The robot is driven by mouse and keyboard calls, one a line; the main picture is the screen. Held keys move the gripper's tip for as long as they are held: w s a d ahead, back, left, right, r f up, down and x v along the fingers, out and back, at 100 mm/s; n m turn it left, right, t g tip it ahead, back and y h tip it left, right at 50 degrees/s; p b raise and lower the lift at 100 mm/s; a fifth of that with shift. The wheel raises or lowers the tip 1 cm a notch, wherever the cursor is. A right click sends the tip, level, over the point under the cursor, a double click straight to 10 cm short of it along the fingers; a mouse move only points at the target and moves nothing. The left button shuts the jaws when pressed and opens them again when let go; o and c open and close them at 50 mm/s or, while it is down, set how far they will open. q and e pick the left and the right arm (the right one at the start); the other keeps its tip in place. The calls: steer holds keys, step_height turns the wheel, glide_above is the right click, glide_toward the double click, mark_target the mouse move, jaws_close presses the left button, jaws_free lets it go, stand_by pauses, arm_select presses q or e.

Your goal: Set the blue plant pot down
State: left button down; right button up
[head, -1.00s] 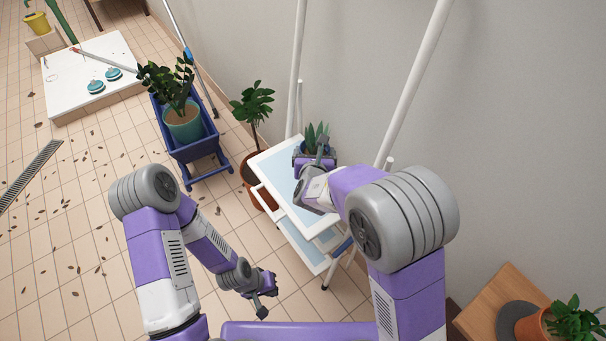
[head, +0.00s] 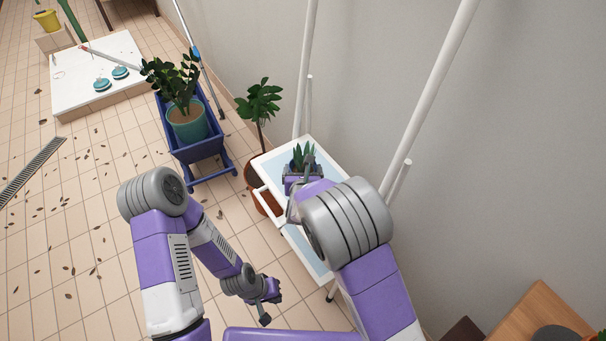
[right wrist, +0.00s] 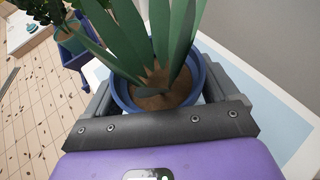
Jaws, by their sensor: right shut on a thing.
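The blue plant pot (right wrist: 122,92) holds soil and a spiky green plant. It is upright in the right wrist view, between the grey fingers of my right gripper (right wrist: 155,95), which is shut on it. In the head view the plant (head: 302,158) and right gripper (head: 302,175) are over the pale blue top of a white stand (head: 328,146). My gripper and arm hide most of the pot there. I cannot tell whether its base touches the top. My left gripper (head: 270,306) is open and empty, low over the floor.
A potted plant (head: 260,105) stands left of the stand, near the wall. A blue cart (head: 198,150) with a teal pot (head: 188,124) is farther left. White poles (head: 432,88) lean by the wall. A wooden surface (head: 530,315) is at lower right.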

steer(key=shift+f, duration=0.2)
steer(key=shift+f, duration=0.2)
steer(key=o, duration=1.1)
steer(key=shift+c, duration=0.2)
steer(key=shift+r, duration=0.4)
steer(key=p+v, duration=0.3)
steer(key=v, duration=0.9)
steer(key=shift+f, duration=0.2)
